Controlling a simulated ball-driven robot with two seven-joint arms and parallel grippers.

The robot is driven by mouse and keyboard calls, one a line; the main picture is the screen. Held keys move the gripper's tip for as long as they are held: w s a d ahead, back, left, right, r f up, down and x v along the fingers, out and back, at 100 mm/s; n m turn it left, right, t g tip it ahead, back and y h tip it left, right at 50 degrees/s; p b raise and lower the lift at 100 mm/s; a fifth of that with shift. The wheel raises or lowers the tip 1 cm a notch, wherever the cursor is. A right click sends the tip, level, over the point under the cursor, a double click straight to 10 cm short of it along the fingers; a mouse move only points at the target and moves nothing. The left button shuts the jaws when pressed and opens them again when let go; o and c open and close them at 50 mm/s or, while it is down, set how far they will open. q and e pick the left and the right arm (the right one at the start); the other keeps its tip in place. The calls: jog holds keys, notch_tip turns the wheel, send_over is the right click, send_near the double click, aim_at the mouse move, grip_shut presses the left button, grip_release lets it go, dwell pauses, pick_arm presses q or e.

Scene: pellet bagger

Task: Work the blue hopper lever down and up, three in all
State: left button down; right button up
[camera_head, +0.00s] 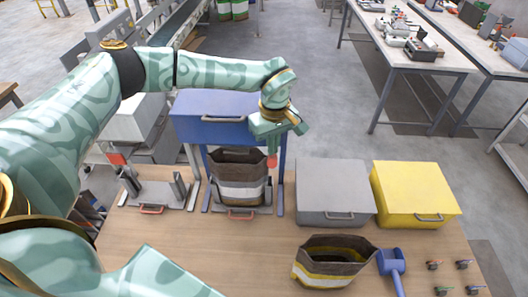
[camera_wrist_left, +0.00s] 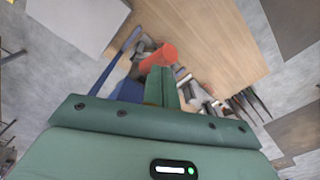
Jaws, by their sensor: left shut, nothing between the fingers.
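The blue hopper (camera_head: 212,122) stands on posts at the back of the wooden table. A red knob (camera_head: 272,161), apparently the end of its lever, shows at the hopper's right side. It also shows in the left wrist view (camera_wrist_left: 158,58), at the fingertips. My left gripper (camera_head: 272,149) is shut and empty, pointing down just above the knob. Its closed fingers (camera_wrist_left: 162,80) overlap the knob in the wrist view; I cannot tell whether they touch it. Most of the lever's arm is hidden. My right gripper is not in view.
An open dark bag with a white band (camera_head: 238,192) stands under the hopper. Grey (camera_head: 335,182) and yellow (camera_head: 413,190) lidded bins stand right of it. Nearer are another open bag (camera_head: 325,281), a blue scoop (camera_head: 391,262) and several small clips.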

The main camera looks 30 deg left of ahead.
aim_at(273, 158)
pick_arm(q)
notch_tip(273, 158, down, 20)
jog(key=s+b, duration=0.2)
jog(key=b, duration=1)
jog(key=r+p, duration=0.4)
jog(key=r, duration=0.1)
jog(key=w+r+p, duration=0.1)
jog(key=r+p, duration=0.3)
jog(key=r, duration=0.1)
jog(key=r+p, duration=0.4)
jog(key=r, duration=0.1)
jog(key=shift+w+d+r, duration=0.1)
jog(key=shift+w+r, duration=0.2)
jog(key=shift+r, duration=0.05)
notch_tip(273, 158, up, 4)
jog(key=shift+w+f+p, duration=0.15)
jog(key=shift+f+p, duration=0.05)
jog(key=shift+p, duration=0.2)
jog(key=shift+r, duration=0.4)
